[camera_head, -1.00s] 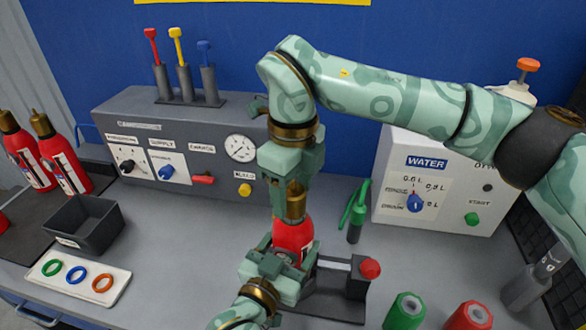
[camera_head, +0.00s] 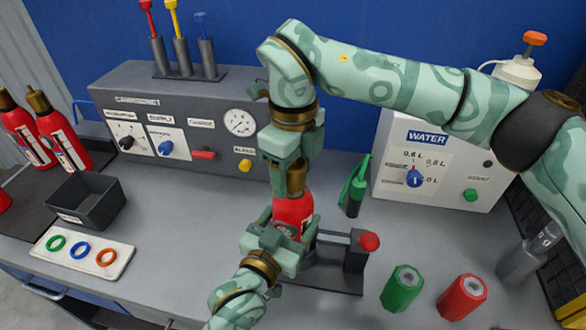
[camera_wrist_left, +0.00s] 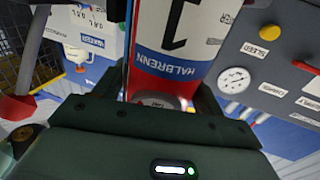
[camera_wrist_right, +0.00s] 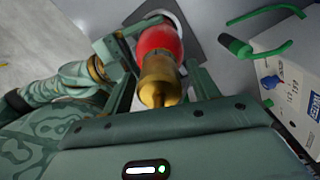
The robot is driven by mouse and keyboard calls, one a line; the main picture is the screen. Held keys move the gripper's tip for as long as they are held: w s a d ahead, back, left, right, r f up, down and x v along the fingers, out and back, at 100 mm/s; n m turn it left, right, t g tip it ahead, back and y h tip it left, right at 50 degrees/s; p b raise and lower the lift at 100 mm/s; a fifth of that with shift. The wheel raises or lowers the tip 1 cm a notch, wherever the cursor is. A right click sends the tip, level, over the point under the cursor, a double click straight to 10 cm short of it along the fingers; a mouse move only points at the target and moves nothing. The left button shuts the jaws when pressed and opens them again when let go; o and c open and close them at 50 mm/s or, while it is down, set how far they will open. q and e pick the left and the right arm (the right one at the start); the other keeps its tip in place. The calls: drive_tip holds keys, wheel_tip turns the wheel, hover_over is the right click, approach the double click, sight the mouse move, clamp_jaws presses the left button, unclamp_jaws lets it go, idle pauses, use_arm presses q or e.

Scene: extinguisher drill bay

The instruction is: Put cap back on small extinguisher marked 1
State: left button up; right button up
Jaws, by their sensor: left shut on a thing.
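The small red extinguisher (camera_head: 292,208) stands upright at the middle of the bench. Its white label (camera_wrist_left: 205,38) with a black 1 shows in the left wrist view. My left gripper (camera_head: 285,232) is shut around its body. A brass cap (camera_wrist_right: 160,80) sits on top of the extinguisher in the right wrist view; it also shows in the head view (camera_head: 296,180). I cannot tell how tightly it is seated. My right gripper (camera_head: 296,165) points down over the cap from above, its fingers open on either side with a narrow gap.
A stand with a red knob (camera_head: 369,241) is close right of the extinguisher. Green (camera_head: 402,288) and red (camera_head: 462,296) cylinders stand at front right. A dark bin (camera_head: 88,202) and a ring tray (camera_head: 118,262) are at left. The bench between tray and extinguisher is clear.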

drive_tip(key=shift+r, duration=0.15)
wheel_tip(320, 180, up, 12)
drive_tip(key=shift+f, duration=0.15)
idle(0.4)
use_arm(q)
drive_tip(key=o, duration=1.9)
drive_tip(key=shift+o, duration=0.2)
drive_tip(key=p+v, duration=0.2)
drive_tip(key=v, duration=1.4)
drive_tip(key=shift+a, duration=0.2)
use_arm(e)
wheel_tip(320, 180, up, 2)
drive_tip(key=shift+s+r, duration=0.15)
drive_tip(key=shift+r, duration=0.05)
use_arm(q)
drive_tip(key=shift+s, duration=0.15)
